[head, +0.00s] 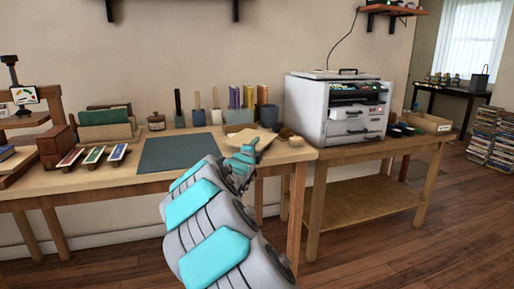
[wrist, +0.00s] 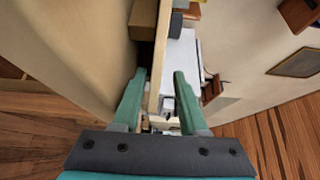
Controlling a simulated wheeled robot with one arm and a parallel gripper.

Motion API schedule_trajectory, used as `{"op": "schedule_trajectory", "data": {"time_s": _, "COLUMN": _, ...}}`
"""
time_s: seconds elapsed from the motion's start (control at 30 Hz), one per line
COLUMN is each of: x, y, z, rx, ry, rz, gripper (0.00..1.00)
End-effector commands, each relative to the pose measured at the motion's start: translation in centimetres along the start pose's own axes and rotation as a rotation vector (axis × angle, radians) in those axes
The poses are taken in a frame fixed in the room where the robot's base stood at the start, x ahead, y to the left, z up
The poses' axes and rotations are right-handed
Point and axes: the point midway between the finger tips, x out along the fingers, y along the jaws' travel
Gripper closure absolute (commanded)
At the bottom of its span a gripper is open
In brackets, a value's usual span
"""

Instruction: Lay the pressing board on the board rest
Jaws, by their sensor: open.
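A thin tan board (head: 262,137), which looks like the pressing board, is near the right end of the worktable, just beyond my gripper (head: 240,160). In the wrist view, my gripper (wrist: 160,100) is open, its two green fingers well apart. A narrow pale wooden strip (wrist: 157,65) runs between the fingers; it may be the board seen edge-on. I cannot tell whether either finger touches it. I cannot clearly identify the board rest; small wooden pieces (head: 285,132) lie beside the board. My arm hides part of the table front.
A dark green mat (head: 178,152) lies on the worktable (head: 110,178). Three coloured strips (head: 93,155) lie to its left. Pots and upright books (head: 248,97) stand behind. A white printer (head: 335,105) stands on the right-hand table.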

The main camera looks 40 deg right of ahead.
Motion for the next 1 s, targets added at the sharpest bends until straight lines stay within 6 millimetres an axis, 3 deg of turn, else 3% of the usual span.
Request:
{"op": "schedule_trajectory", "data": {"time_s": 0.5, "x": -8.5, "y": 0.2, "z": 0.0, "rx": 0.000, "ry": -0.001, "rz": 0.002, "gripper": 0.58}}
{"op": "schedule_trajectory", "data": {"time_s": 0.7, "x": -10.2, "y": -0.1, "z": 0.1, "rx": 0.001, "ry": -0.002, "rz": -0.002, "gripper": 0.58}}
{"op": "schedule_trajectory", "data": {"time_s": 1.0, "x": -10.6, "y": 0.0, "z": -0.1, "rx": 0.000, "ry": 0.000, "rz": -0.001, "gripper": 0.58}}
